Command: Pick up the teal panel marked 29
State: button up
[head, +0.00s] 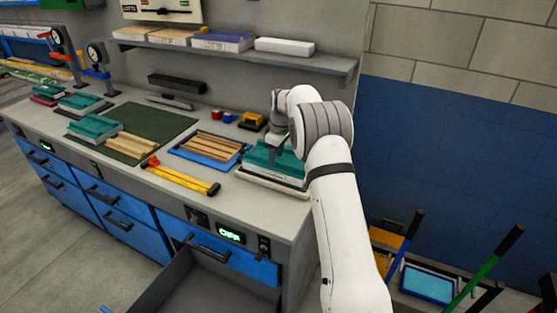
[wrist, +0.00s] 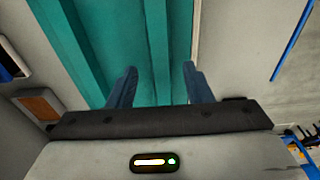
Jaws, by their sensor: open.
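A teal panel with raised ribs (head: 262,156) lies on a pale layer at the right end of the bench in the head view. In the wrist view the teal panel (wrist: 125,45) fills the upper middle. My gripper (wrist: 158,80) is open, with its two blue-grey fingers apart and the teal surface showing between them. In the head view my gripper (head: 279,150) is over the right-hand teal panel, and my arm hides part of it. I cannot tell whether the fingertips touch it. No number 29 is readable in either view.
Other teal panels (head: 92,128) lie at the left of the bench near a green mat (head: 160,122). A blue tray of wooden strips (head: 207,150) and a yellow clamp bar (head: 180,177) lie left of my gripper. A shelf (head: 340,66) runs behind. An open drawer (head: 195,285) juts out below.

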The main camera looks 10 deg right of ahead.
jog(key=shift+f, duration=0.4)
jog(key=shift+c, duration=0.2)
grip_shut()
